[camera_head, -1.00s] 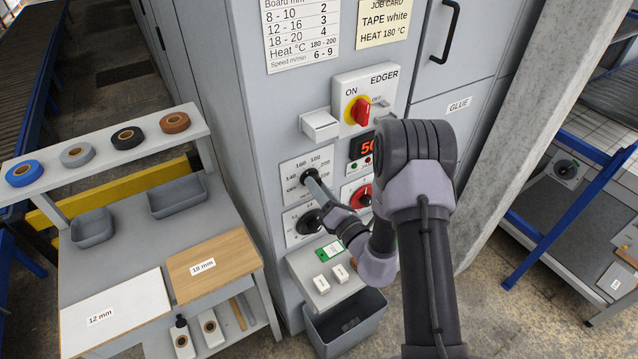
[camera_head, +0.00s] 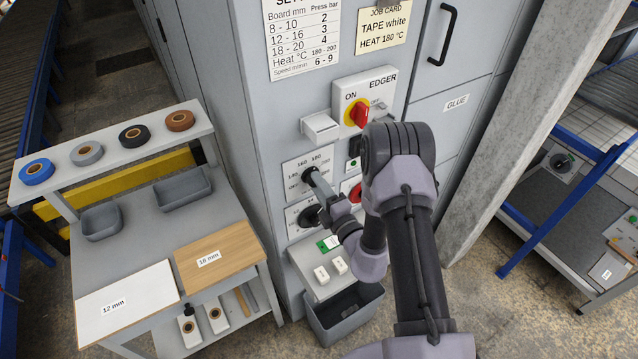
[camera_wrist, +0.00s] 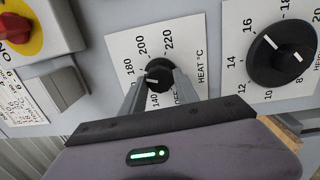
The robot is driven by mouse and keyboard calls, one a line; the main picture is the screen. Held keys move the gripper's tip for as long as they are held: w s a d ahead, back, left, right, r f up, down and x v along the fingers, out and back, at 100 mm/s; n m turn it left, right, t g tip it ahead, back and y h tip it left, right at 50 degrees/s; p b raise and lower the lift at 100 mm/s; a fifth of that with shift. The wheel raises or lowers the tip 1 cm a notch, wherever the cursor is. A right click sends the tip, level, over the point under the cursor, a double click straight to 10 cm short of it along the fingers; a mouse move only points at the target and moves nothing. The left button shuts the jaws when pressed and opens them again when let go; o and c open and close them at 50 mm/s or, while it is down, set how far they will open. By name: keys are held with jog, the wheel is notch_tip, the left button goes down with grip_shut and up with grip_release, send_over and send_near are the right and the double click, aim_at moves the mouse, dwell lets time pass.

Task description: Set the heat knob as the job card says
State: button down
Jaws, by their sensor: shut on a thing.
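The job card (camera_head: 383,27) on the cabinet reads TAPE white, HEAT 180 °C. The heat knob (camera_wrist: 159,72) is black with a white pointer line, on a white plate (camera_wrist: 119,45) marked OFF, 140, 180, 200, 220 and HEAT °C. My gripper (camera_wrist: 158,82) is shut on the heat knob, one finger on each side. The pointer line faces left in the wrist view, between the 140 and 180 marks; the left finger hides the scale there. In the head view the heat knob (camera_head: 310,174) is at the tip of my gripper (camera_head: 316,180).
A second black knob (camera_wrist: 283,52), numbered to 20, sits beside the heat plate. The red ON switch (camera_head: 359,114) and a grey box (camera_head: 320,127) are above. A grey bin (camera_head: 345,314) is below. A bench (camera_head: 145,235) with tape rolls and boards stands left.

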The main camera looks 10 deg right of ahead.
jog(key=shift+m, duration=0.3)
jog(key=c, duration=0.9)
grip_release()
